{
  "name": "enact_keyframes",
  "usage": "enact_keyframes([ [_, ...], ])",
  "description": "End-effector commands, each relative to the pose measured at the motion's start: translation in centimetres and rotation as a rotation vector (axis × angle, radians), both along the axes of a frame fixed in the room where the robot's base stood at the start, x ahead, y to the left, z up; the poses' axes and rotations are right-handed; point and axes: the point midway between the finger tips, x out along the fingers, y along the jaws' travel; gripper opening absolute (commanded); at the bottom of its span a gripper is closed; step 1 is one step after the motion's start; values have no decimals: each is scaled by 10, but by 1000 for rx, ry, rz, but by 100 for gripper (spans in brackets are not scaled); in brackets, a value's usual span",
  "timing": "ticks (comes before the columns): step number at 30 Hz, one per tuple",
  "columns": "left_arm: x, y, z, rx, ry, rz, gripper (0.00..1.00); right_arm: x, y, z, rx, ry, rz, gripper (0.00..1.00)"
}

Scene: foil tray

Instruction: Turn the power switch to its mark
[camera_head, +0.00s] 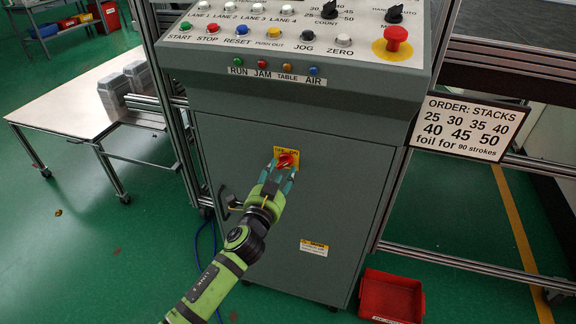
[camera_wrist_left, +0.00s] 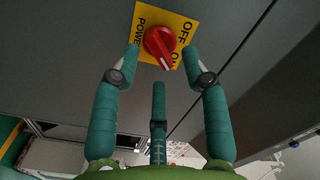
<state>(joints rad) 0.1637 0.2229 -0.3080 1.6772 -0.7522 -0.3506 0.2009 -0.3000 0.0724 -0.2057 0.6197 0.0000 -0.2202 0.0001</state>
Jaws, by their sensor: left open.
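The power switch is a red knob (camera_head: 288,158) on a yellow plate (camera_head: 279,153) on the grey cabinet front. In the left wrist view the knob (camera_wrist_left: 160,42) has a white pointer line directed downward and slightly right. My left gripper (camera_head: 279,173) is open in front of the switch. In the wrist view its two upper fingertips (camera_wrist_left: 161,55) flank the knob with gaps, and a third finger points up from below. I cannot tell that any finger touches the knob. My right gripper is out of view.
The control panel (camera_head: 300,42) with buttons and dials overhangs above. A black handle (camera_head: 228,203) is on the cabinet, left of my wrist. A red bin (camera_head: 366,296) stands on the floor at lower right. A table (camera_head: 60,105) with grey trays is at left.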

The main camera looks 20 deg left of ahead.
Motion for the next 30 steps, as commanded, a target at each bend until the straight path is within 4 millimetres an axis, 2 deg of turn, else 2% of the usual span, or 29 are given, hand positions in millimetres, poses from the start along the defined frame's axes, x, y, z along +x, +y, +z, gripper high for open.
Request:
enact_keyframes([
  [3,17,-2,0,-2,0,-1,45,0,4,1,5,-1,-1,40],
  [7,29,-2,0,-1,1,-1,45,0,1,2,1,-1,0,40],
  [18,34,-2,-1,-2,2,-2,45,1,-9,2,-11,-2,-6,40],
  [19,34,-2,-1,-2,2,-2,37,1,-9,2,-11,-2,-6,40],
  [20,34,-2,-1,-2,2,-2,25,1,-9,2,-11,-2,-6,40],
  [21,34,-2,-1,-2,2,-2,9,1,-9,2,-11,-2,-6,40],
  [22,34,-2,-1,-2,2,-2,0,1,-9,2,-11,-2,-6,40],
  [30,34,-2,-1,-6,2,-1,0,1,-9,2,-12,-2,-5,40],
])
